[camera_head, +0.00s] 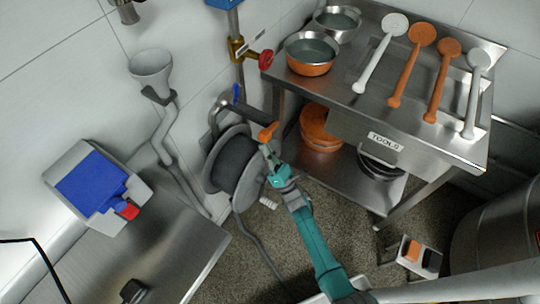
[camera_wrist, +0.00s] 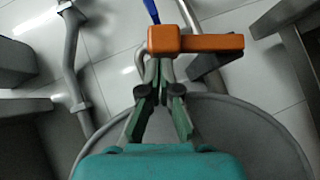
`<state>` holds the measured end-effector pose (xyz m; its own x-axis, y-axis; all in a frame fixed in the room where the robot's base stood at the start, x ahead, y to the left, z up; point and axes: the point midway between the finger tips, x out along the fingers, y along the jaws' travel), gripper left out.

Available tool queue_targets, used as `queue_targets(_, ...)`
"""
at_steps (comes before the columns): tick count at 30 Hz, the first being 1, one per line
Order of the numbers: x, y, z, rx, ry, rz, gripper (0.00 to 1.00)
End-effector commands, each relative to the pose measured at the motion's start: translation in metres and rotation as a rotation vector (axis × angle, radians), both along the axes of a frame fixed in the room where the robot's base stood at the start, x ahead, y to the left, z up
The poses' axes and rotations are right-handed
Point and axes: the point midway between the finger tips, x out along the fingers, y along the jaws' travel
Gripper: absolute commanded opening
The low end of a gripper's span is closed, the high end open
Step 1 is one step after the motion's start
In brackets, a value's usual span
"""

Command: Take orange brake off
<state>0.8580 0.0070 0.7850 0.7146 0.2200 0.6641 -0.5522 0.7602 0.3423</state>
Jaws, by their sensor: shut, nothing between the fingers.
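The orange brake (camera_head: 268,132) is a small block at the upper right side of the grey hose reel (camera_head: 232,163), which is mounted by the wall. In the wrist view the orange brake (camera_wrist: 212,43) lies across the picture just beyond my fingertips, with a raised thicker part at its left end. My gripper (camera_head: 266,152) points up at the brake from below and is shut and empty. In the wrist view my gripper (camera_wrist: 157,68) has its fingertips close below the brake's left end; whether they touch it I cannot tell. The round reel disc (camera_wrist: 240,130) shows below and right.
A steel table (camera_head: 340,100) with bowls and several ladles stands to the right. A red valve handle (camera_head: 266,60) is on the pipe above the reel. A blue lever (camera_head: 236,92) is near the reel. A steel counter (camera_head: 160,255) stands at lower left. Floor shows between.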

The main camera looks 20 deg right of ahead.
Motion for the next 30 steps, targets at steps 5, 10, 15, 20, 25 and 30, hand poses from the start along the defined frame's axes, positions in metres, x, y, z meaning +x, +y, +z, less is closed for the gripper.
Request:
queue_targets(5, 0.001, 0.0, 0.001, 0.0, 0.0, 0.0, 0.0)
queue_targets(10, 0.001, 0.0, 0.001, 0.0, 0.0, 0.0, 0.0)
queue_targets(15, 0.0, 0.001, 0.003, 0.014, 0.01, 0.001, 0.0)
queue_targets(20, -0.001, 0.002, 0.008, 0.062, 0.045, 0.002, 0.0)
queue_targets(25, -0.001, 0.002, 0.02, 0.156, 0.111, 0.003, 0.0)
queue_targets(30, 0.0, 0.001, 0.035, 0.279, 0.2, 0.003, 0.0)
